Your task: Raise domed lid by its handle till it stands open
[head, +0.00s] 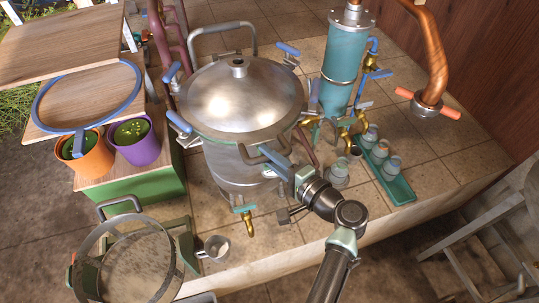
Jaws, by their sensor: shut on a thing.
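The domed lid (225,98) is silvery metal with a small knob-like fitting on top. It lies down over the round metal pot (222,160), with no gap that I can make out at its rim. The lid's bar handle (247,154) sticks out at the near right side. My gripper (274,158) is at this handle, shut on it, coming in from the lower right. The fingertips are small and partly hidden around the bar. A larger grey hoop handle (222,27) stands at the far side of the pot.
Blue-handled clamps (180,122) ring the pot. A teal column (342,65) with brass valves stands at right, near a green tray of jars (388,170). A round sieve-like vessel (128,262) and a metal cup (217,248) are at front left. Orange (85,155) and purple pots (135,140) stand left.

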